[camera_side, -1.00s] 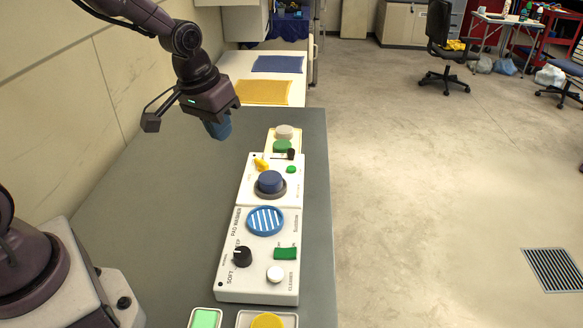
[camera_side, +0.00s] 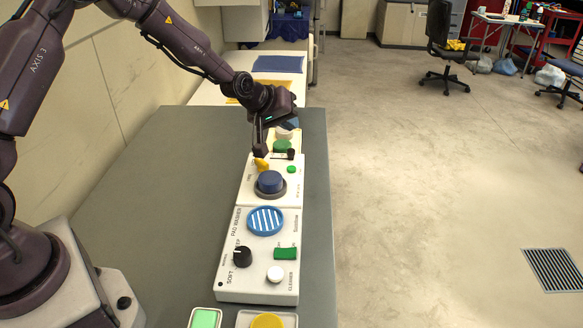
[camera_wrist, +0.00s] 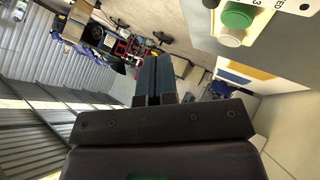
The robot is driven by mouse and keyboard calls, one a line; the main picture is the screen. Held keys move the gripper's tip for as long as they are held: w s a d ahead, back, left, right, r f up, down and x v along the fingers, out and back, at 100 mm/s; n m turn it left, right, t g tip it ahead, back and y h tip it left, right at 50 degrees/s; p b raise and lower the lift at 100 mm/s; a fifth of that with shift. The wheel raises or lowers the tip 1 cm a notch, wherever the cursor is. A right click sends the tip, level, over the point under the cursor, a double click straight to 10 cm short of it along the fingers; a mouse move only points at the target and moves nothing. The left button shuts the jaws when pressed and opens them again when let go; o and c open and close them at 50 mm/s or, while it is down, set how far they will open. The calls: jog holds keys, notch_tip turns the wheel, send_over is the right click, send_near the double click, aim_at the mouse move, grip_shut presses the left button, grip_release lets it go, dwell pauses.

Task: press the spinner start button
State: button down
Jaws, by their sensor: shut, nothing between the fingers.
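A row of white control panels runs along the grey bench. The far panel has a round green button (camera_side: 282,146) and a pale round button (camera_side: 285,133); in the wrist view the green button (camera_wrist: 236,15) and pale button (camera_wrist: 229,38) show at upper right. The middle panel has a big blue button (camera_side: 270,182), a yellow knob (camera_side: 261,164) and a small green button (camera_side: 291,170). I cannot read which one is labelled spinner start. My gripper (camera_side: 291,123) is above the far panel, apart from the buttons; its blue fingers (camera_wrist: 153,78) are shut and empty.
The near panel has a blue striped disc (camera_side: 265,221), a black knob (camera_side: 242,257), a green rocker switch (camera_side: 285,253) and a white button (camera_side: 275,274). Yellow and blue cloths (camera_side: 278,64) lie beyond the bench. The bench left of the panels is clear.

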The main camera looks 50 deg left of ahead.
aim_at(289, 167)
jog(key=shift+f, duration=0.1)
jog(key=shift+f, duration=4.35)
jog(key=shift+f, duration=0.4)
jog(key=shift+f, duration=0.45)
jog(key=shift+r, duration=0.85)
jog(key=shift+r, duration=2.5)
